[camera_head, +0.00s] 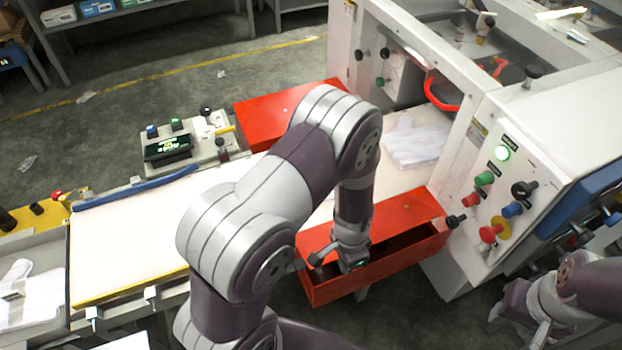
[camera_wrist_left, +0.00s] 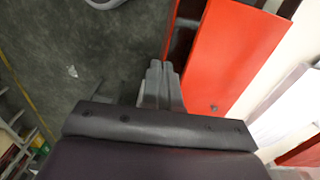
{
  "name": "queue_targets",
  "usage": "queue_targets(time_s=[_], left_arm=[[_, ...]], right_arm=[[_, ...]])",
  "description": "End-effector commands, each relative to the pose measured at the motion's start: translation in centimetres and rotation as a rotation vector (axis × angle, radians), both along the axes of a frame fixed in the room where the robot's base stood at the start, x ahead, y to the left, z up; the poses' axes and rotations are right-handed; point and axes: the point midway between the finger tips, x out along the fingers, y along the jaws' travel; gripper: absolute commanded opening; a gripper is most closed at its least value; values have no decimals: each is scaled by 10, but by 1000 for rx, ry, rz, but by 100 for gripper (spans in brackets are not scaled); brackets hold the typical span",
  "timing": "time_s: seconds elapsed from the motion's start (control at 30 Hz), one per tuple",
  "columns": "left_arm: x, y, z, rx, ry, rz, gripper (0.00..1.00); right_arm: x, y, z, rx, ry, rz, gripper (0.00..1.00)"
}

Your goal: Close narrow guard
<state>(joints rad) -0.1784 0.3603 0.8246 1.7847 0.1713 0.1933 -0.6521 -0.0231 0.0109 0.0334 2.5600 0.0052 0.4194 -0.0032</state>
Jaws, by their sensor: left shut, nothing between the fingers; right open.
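A long red guard (camera_head: 395,215) sits on the near side of the conveyor beside the white machine. A dark gap shows along its front, so it looks open. A second red guard (camera_head: 285,112) lies across the conveyor on the far side. My left gripper (camera_head: 352,266) is down at the near guard's front, with its fingers mostly hidden. In the left wrist view the left gripper (camera_wrist_left: 162,85) is shut and empty, beside the near guard's red panel (camera_wrist_left: 232,55). I cannot tell whether it touches. My right gripper (camera_head: 518,318) is open and empty at the lower right.
The machine's control panel (camera_head: 502,190) has several coloured knobs and a lit green lamp. A small control box (camera_head: 187,142) stands at the far side.

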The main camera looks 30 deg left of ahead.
Motion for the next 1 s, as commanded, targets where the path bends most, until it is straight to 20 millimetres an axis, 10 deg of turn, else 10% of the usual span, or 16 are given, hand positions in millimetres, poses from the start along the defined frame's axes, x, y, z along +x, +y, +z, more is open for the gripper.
queue_targets(time_s=[0.33, 1.0], left_arm=[[-4, -5, -34, 0, 0, -1, 0], [-4, -6, -37, 0, -1, 0, 0]], right_arm=[[0, 0, 12, 0, 0, 0, 43], [0, 0, 11, 0, 0, 0, 43]])
